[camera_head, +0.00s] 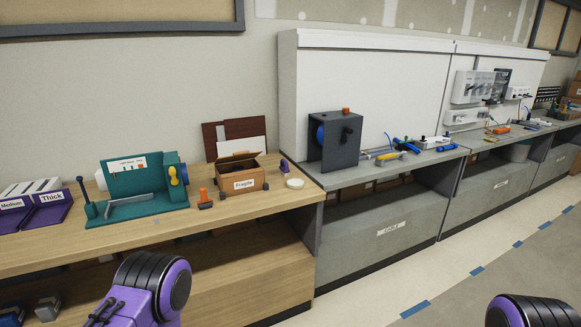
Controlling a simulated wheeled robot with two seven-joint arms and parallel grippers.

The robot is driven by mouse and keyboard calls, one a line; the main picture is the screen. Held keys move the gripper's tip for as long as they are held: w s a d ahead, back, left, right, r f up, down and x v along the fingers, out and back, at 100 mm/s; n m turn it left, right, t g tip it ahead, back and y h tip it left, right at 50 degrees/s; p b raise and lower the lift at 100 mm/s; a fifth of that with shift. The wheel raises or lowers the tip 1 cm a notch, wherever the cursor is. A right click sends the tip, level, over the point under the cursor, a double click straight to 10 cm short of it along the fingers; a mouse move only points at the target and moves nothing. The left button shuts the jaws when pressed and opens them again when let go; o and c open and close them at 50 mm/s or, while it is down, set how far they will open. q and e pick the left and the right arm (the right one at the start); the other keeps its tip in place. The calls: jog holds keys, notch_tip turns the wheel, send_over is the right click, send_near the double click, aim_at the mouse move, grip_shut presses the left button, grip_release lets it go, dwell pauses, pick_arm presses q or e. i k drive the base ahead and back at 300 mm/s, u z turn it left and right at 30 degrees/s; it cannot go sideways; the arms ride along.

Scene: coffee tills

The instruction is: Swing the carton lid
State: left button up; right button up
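The carton (240,182) is a small brown box with a white label reading "Fragile". It stands on the wooden bench, right of the teal machine. Its lid (238,157) is a brown flap at the top back edge, raised, and the dark inside of the box shows beneath it. Only purple and black links of my two arms show, at the bottom left and bottom right, well short of the carton. Neither of my grippers is in view.
The teal machine (135,190), a small orange tool (204,199), a white roll (294,183) and a purple item (284,167) stand near the carton. Boards (240,130) lean behind it. A grey bench (375,172) with tools adjoins on the right. The floor (380,285) is clear.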

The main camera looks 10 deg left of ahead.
aim_at(241, 155)
jog(key=z, duration=0.65)
jog(key=i, duration=1.65)
jog(key=u, duration=1.05)
jog(key=i, duration=0.8)
jog(key=u, duration=0.8)
